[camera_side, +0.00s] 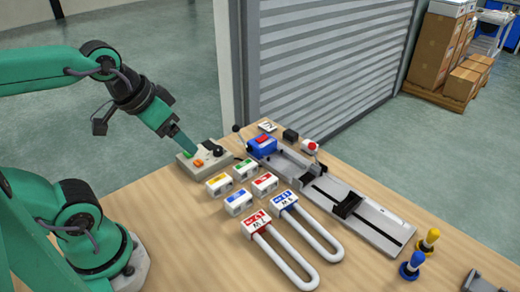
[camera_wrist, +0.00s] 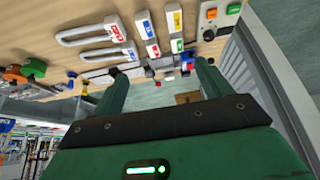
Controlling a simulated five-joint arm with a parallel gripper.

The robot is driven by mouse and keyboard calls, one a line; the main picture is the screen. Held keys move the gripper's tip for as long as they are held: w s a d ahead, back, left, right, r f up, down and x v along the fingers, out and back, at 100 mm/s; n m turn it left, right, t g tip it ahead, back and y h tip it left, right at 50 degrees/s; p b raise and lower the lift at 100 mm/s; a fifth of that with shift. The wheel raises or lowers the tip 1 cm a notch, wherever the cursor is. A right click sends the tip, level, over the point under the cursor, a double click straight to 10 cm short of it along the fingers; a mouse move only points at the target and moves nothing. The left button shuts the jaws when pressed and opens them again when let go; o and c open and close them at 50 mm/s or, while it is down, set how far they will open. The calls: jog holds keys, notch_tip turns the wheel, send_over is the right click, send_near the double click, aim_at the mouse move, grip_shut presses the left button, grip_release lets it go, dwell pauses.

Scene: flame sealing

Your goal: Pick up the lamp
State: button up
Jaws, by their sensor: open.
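Two white U-shaped tubes with block ends look like lamps; I cannot tell which one is meant. The red-labelled tube (camera_side: 292,263) lies flat near the front of the table. The blue-labelled tube (camera_side: 318,235) lies beside it on the right. In the wrist view, the red-labelled tube (camera_wrist: 84,33) lies at upper left, beyond the fingers. My gripper (camera_side: 184,148) is tilted downward near the grey control box (camera_side: 222,152), left of both tubes and well apart from them. In the wrist view, my gripper (camera_wrist: 158,68) has its two green fingers spread with nothing between them.
Several small blocks with coloured labels (camera_side: 240,202) stand between the control box and the tubes. A long grey rail fixture (camera_side: 370,220) with a blue block (camera_side: 262,146) runs behind. A yellow-topped piece (camera_side: 428,240) and a blue-topped piece (camera_side: 412,265) stand at right.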

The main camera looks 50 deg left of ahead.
jog(key=m+g, duration=0.6)
jog(key=m, duration=1.3)
send_over(281, 255)
notch_tip(281, 255, down, 16)
jog(key=f, duration=0.1)
jog(key=shift+f, duration=3.65)
jog(key=shift+c, duration=0.3)
jog(key=c, duration=1.1)
